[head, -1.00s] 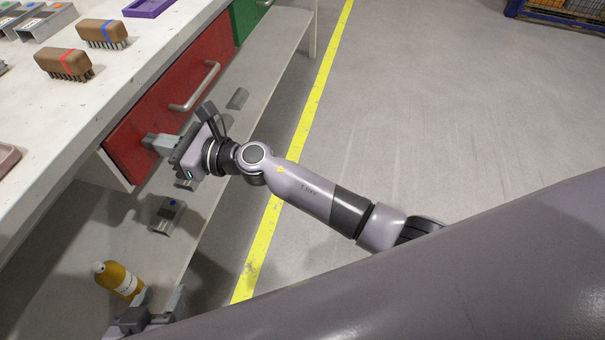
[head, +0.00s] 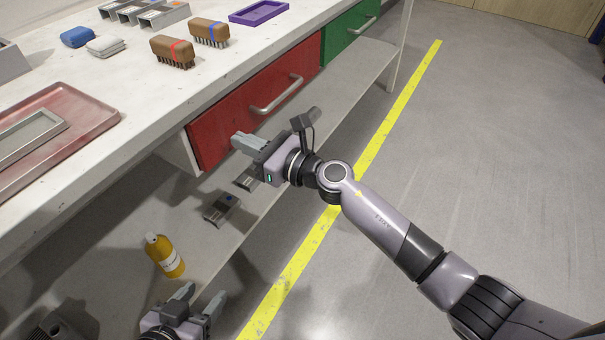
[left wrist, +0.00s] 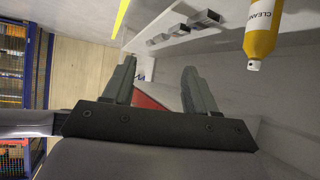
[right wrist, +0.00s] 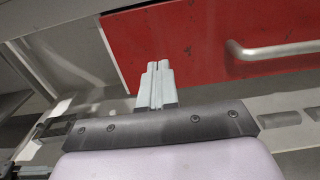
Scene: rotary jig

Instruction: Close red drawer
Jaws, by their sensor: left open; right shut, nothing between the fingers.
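The red drawer (head: 225,118) is under the worktop in the head view, with a grey bar handle (head: 277,97). In the right wrist view the closed fingers (right wrist: 158,68) overlap the lower edge of the red front (right wrist: 180,35); contact is unclear. My left gripper (head: 203,296) is open and empty, low in front of the lower shelf. Its fingers also show in the left wrist view (left wrist: 160,70).
A yellow bottle (head: 165,256) stands on the lower shelf, just beyond my left gripper. A grey metal part (head: 222,207) lies on that shelf. A green drawer (head: 348,34) is right of the red one. Brushes (head: 172,51) stand on the worktop. Floor at right is clear.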

